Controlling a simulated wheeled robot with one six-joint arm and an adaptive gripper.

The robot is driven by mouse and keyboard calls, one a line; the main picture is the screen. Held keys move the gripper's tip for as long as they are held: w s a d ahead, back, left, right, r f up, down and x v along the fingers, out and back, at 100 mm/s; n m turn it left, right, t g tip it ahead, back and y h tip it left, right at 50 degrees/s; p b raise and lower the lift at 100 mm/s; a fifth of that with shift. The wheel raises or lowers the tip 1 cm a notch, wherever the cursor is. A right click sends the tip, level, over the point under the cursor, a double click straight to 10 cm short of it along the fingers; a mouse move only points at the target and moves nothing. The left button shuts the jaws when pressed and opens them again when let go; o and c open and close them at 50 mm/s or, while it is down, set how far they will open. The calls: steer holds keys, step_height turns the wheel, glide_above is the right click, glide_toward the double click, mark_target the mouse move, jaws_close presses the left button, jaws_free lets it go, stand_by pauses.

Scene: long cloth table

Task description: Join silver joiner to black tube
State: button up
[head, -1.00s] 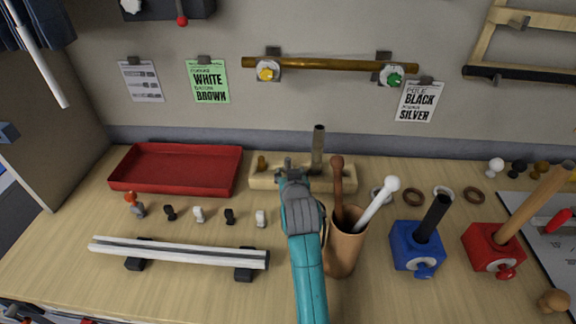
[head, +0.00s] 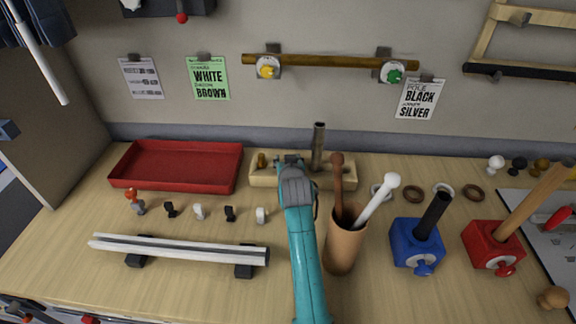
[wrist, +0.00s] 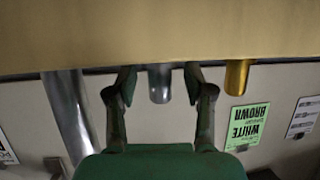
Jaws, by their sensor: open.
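The silver joiner (wrist: 159,84) is a short grey metal piece at the wooden rack (head: 340,178). In the wrist view, it is between the two spread fingers of my gripper (wrist: 160,86), with gaps on both sides. In the head view, my gripper (head: 289,160) is at the rack and hides the joiner. The black tube (head: 432,216) stands tilted in a blue block (head: 412,250) to the right.
A brass piece (head: 262,162) and a tall grey metal tube (head: 318,145) flank my gripper at the rack. A brown cup (head: 344,248) with a brown and a white rod stands close right of my arm. A red tray (head: 175,185) lies left.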

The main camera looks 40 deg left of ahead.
jaws_close()
